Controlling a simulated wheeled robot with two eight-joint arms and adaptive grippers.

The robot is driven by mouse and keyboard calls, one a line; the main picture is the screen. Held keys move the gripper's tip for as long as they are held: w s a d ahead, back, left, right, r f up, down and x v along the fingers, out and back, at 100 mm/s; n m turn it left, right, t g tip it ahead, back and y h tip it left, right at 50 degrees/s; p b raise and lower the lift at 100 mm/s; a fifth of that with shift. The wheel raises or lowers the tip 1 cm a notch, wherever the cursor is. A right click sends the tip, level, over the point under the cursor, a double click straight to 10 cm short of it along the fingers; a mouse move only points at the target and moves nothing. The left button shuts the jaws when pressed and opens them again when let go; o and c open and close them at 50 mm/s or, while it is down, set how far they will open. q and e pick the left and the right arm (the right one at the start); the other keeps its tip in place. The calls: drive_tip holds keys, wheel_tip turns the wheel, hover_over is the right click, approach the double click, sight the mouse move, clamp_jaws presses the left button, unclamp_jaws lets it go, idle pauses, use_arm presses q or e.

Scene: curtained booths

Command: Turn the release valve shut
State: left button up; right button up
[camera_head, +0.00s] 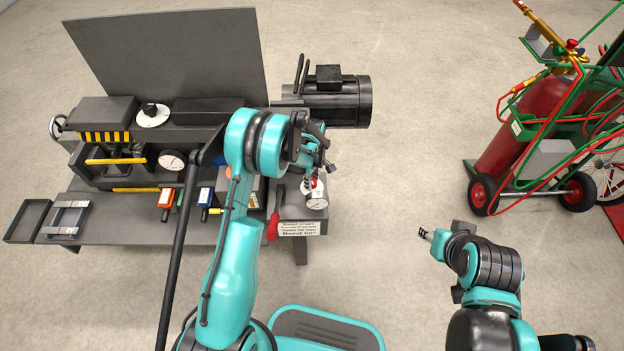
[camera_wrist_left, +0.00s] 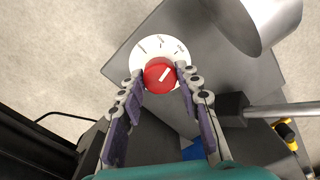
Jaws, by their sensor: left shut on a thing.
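The release valve is a red round knob (camera_wrist_left: 158,76) with a white pointer line, set on a white dial plate (camera_wrist_left: 146,50) with dark tick marks. In the left wrist view the pointer slants up to the right. My left gripper (camera_wrist_left: 161,82) has a fingertip on each side of the knob and is shut on it. In the head view my left gripper (camera_head: 314,168) is over the bench's right end, by the white dial (camera_head: 317,198), and partly hides the knob. My right gripper (camera_head: 426,234) is over bare floor, far from the valve; its fingers are too small to judge.
The dark bench (camera_head: 120,232) carries a bending machine, gauges and orange and blue tools. A red-handled lever (camera_head: 272,227) and a sign (camera_head: 298,228) are close to my left arm. A black motor (camera_head: 338,100) is behind. A gas-cylinder cart (camera_head: 530,125) stands right; floor between is clear.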

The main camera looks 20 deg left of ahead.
use_arm(q)
drive_tip(key=shift+m, duration=1.3)
drive_tip(key=o, duration=1.2)
drive_tip(key=shift+c, duration=0.2)
wheel_tip(320, 180, up, 12)
